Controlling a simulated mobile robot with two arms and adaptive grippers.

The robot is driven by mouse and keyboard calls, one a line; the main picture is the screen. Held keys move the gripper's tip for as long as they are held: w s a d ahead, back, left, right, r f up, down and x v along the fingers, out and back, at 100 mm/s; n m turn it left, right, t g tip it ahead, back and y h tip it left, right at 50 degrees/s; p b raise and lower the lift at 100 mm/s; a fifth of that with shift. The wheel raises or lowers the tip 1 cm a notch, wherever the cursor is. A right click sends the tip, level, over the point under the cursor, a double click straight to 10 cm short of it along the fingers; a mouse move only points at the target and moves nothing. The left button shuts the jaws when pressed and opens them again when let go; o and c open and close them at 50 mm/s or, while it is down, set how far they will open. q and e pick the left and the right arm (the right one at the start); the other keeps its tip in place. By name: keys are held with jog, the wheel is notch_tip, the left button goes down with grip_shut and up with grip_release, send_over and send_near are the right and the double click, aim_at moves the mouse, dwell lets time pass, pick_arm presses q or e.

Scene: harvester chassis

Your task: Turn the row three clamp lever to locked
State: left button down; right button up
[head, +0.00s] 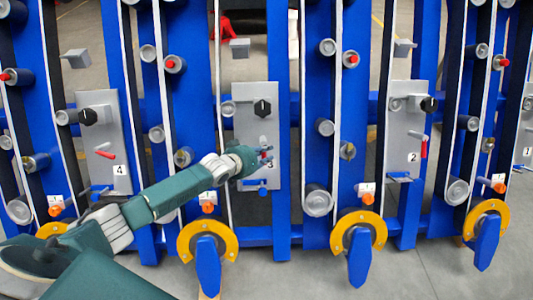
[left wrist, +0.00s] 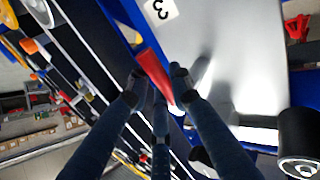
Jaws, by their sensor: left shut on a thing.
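The row three panel (head: 258,92) is a grey plate near the middle of the head view. My left gripper (head: 264,156) is at this panel, below its black knob (head: 262,108), and largely hides the clamp lever there. In the left wrist view the red clamp lever (left wrist: 153,72) lies between the fingers of my left gripper (left wrist: 155,92), which are shut on it. A white label with a 3 (left wrist: 160,9) is beside the lever. The lever's locked or unlocked state cannot be told. My right gripper is in neither view.
The row four panel (head: 88,98) to the left and the row two panel (head: 410,92) to the right carry similar red levers and black knobs. Blue posts, rollers and orange-yellow rings (head: 186,240) surround them. Grey floor (head: 420,275) is open in front.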

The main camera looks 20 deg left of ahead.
pick_arm(q)
jog(key=shift+s+f, duration=0.1)
jog(key=shift+f, duration=0.1)
jog(key=c, duration=1.6)
grip_release()
jog(key=shift+o, duration=0.4)
jog(key=shift+r, duration=0.1)
jog(key=v, duration=1.2)
